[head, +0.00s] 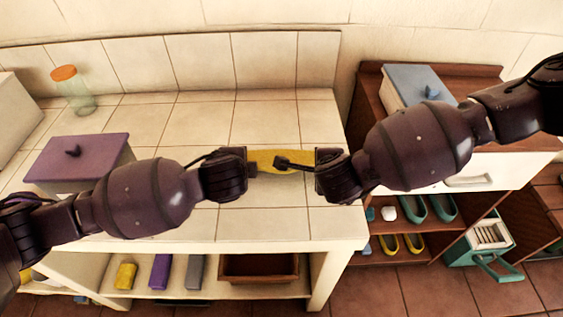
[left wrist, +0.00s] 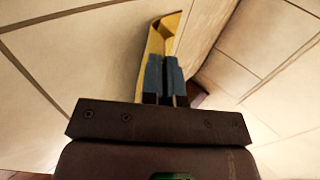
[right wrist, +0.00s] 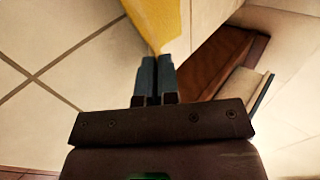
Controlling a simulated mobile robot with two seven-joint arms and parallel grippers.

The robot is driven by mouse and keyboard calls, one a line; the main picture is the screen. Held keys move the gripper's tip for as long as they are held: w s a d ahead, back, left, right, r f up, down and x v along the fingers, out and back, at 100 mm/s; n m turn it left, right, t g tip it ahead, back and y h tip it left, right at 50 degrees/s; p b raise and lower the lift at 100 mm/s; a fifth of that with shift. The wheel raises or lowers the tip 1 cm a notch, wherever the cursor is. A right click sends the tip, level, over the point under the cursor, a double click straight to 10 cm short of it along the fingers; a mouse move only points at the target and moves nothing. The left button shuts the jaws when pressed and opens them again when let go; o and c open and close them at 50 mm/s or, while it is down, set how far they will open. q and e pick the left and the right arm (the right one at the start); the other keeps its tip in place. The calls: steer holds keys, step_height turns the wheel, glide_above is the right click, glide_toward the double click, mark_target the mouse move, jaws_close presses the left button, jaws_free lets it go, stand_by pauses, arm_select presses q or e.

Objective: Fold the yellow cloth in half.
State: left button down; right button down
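The yellow cloth (head: 266,157) hangs between my two grippers over the tiled counter in the head view, partly hidden by them. My left gripper (head: 254,169) is at its left end. In the left wrist view the cloth (left wrist: 154,42) runs out from the nearly closed blue fingers (left wrist: 164,62) and looks curved. My right gripper (head: 281,162) reaches across the cloth from the right. In the right wrist view the cloth (right wrist: 156,18) narrows to a corner between the nearly closed fingers (right wrist: 157,62). Both grippers look shut on the cloth.
A purple lidded box (head: 75,160) and a glass jar with orange lid (head: 75,90) stand on the counter (head: 200,115) at left. A blue-lidded box (head: 415,85) stands on the wooden cabinet at right. Open tiled counter lies behind and in front of the cloth.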

arm_select(q)
steer(key=shift+s+f, duration=0.3)
arm_select(e)
steer(key=shift+s+a+f, duration=0.3)
steer(key=shift+s+f, duration=0.05)
arm_select(q)
steer(key=shift+s+f+t+b, duration=0.2)
steer(key=shift+t+b, duration=0.2)
arm_select(e)
steer(key=shift+d+t, duration=0.4)
arm_select(q)
steer(key=shift+s+f, duration=0.25)
steer(key=shift+f, duration=0.05)
arm_select(e)
steer(key=shift+s+a+f, duration=0.15)
steer(key=shift+s+f, duration=0.25)
steer(key=shift+f, duration=0.05)
arm_select(q)
steer(key=shift+s, duration=0.1)
steer(key=shift+t+b, duration=0.3)
arm_select(e)
steer(key=shift+d+t, duration=0.2)
steer(key=shift+t, duration=0.1)
arm_select(q)
steer(key=c, duration=1)
jaws_free()
steer(key=shift+s, duration=0.1)
arm_select(e)
steer(key=c, duration=1)
jaws_free()
